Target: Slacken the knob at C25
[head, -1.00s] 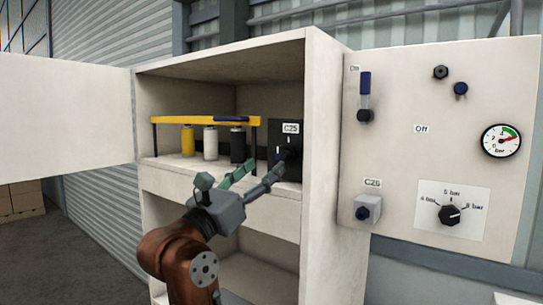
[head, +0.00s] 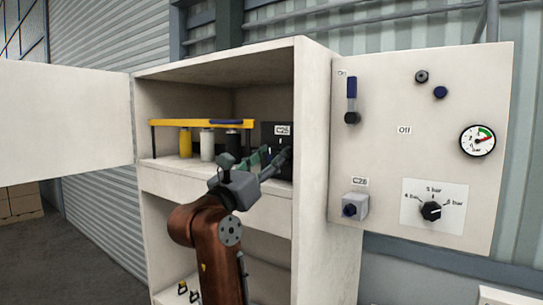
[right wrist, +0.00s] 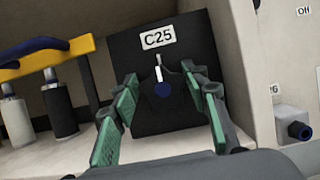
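The C25 box (head: 268,130) is a black block with a white label, inside the open cabinet on its upper shelf. In the right wrist view the C25 box (right wrist: 190,42) faces me. I see no clear contact with the knob. In the head view the fingers hide the knob. My left gripper is out of view.
Yellow, white and black cylinders (head: 207,145) stand under a yellow bar (head: 195,123) left of the box. The cabinet's right wall (head: 312,150) is close by. A panel (head: 390,140) at right carries C26 (head: 355,206), a gauge (head: 477,140) and a pressure selector (head: 431,210).

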